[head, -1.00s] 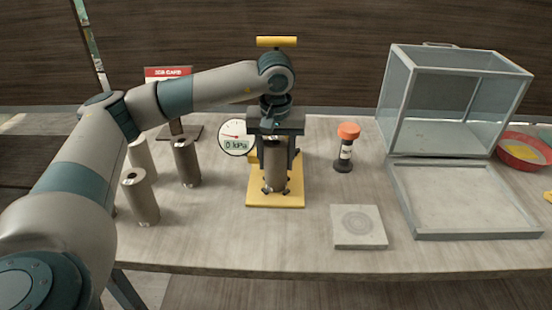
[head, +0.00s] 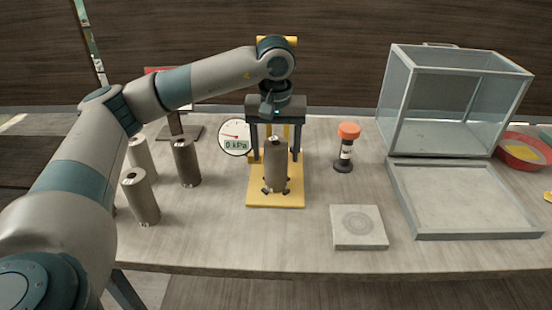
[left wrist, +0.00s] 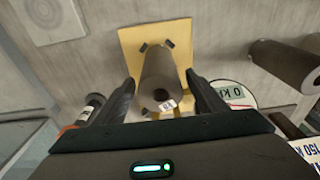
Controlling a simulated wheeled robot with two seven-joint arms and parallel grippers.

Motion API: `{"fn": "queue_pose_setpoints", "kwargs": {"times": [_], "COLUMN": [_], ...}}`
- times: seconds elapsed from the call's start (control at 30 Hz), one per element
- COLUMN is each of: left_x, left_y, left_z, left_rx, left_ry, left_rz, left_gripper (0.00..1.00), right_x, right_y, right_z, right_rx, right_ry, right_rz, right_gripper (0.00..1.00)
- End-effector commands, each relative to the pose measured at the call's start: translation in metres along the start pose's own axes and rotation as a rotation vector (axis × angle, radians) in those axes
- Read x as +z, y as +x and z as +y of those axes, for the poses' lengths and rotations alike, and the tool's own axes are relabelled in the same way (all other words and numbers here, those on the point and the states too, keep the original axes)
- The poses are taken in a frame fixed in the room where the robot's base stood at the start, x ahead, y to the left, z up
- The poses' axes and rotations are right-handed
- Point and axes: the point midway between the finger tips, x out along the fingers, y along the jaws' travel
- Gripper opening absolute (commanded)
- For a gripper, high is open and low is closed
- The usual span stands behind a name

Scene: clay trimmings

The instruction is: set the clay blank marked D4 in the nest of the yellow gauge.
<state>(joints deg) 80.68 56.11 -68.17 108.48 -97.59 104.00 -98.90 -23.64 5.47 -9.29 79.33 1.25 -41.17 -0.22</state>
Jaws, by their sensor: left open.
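A grey-brown clay blank (head: 275,172) stands upright on the yellow gauge (head: 290,200), its foot among the small dark stops of the nest. In the left wrist view the blank (left wrist: 158,75) bears a small white tag whose writing I cannot read surely. My left gripper (head: 275,152) is above the gauge, pointing down and open. Its fingers (left wrist: 160,95) are on either side of the blank's upper part, with gaps showing. My right gripper is not in view.
Several more blanks (head: 140,198) stand at the left. A round dial (head: 236,137) reads 0 kPa. An orange-capped bottle (head: 345,155), a square plate (head: 358,228), a clear-walled case (head: 450,105), a grey tray (head: 465,236) and a red bowl (head: 515,163) are to the right.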

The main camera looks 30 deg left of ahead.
Motion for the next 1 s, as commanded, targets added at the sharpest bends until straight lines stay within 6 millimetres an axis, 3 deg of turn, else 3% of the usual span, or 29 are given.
{"fn": "queue_pose_setpoints", "kwargs": {"times": [0.3, 0.5, 0.8, 1.0], "left_x": [-0.001, -0.001, 0.0, 0.0], "left_y": [-0.058, -0.081, -0.089, -0.089], "left_z": [0.001, 0.001, 0.0, 0.0], "left_rx": [0.003, 0.002, 0.0, 0.0], "left_ry": [0.001, 0.001, 0.001, 0.001], "left_rz": [0.004, 0.002, 0.0, 0.0], "left_gripper": [0.65, 0.65, 0.65, 0.65], "right_x": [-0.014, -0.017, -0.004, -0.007], "right_y": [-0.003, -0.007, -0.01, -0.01], "right_z": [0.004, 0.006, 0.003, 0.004], "right_rx": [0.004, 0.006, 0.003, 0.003], "right_ry": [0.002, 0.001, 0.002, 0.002], "right_rz": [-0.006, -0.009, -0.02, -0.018], "right_gripper": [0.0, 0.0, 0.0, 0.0]}}
